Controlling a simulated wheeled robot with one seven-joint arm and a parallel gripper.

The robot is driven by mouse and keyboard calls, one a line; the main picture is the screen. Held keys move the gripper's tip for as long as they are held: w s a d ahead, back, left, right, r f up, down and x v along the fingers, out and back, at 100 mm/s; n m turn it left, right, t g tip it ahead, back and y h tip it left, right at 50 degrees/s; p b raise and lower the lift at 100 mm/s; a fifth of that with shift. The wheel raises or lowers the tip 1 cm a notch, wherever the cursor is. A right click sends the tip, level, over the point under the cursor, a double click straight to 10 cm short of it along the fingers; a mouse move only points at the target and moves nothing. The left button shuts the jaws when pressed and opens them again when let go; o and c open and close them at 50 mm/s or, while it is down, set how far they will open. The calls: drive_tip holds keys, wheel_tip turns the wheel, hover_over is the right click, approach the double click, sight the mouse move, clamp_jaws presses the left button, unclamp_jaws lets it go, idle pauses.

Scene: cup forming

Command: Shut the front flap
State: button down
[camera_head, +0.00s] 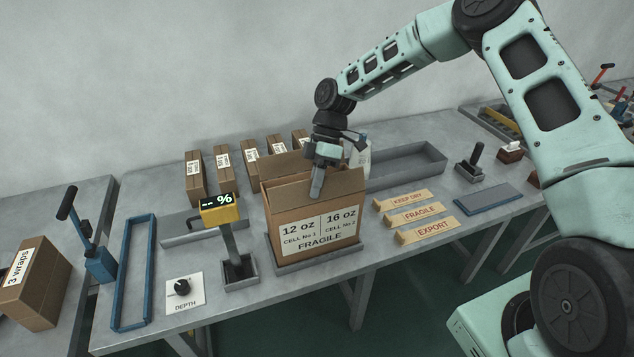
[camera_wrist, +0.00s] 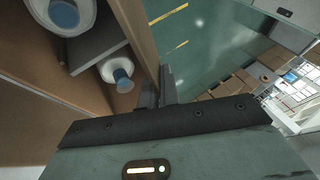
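An open cardboard box (camera_head: 281,228), labelled FRAGILE on its front, stands on a grey base plate. Its front flap (camera_head: 344,185) stands up along the near edge.
A yellow-headed gauge (camera_head: 220,212) stands left of the box. Label strips (camera_head: 413,213) lie to its right. Narrow cartons (camera_head: 222,165) stand behind, and a grey tray (camera_head: 405,166) sits at back right. A white bottle-like item (camera_head: 362,157) stands behind the box.

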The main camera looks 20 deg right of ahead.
drive_tip(key=shift+w+f+m+g+b, duration=0.25)
drive_tip(key=shift+g+b, duration=0.2)
drive_tip(key=shift+g, duration=0.4)
drive_tip(key=shift+w+f+m+g+b, duration=0.15)
drive_tip(key=shift+w+f+g+b, duration=0.25)
drive_tip(key=shift+g, duration=0.45)
drive_tip(key=shift+r, duration=0.2)
drive_tip(key=c, duration=1.6)
unclamp_jaws()
drive_tip(key=shift+c, duration=0.2)
drive_tip(key=shift+r, duration=0.1)
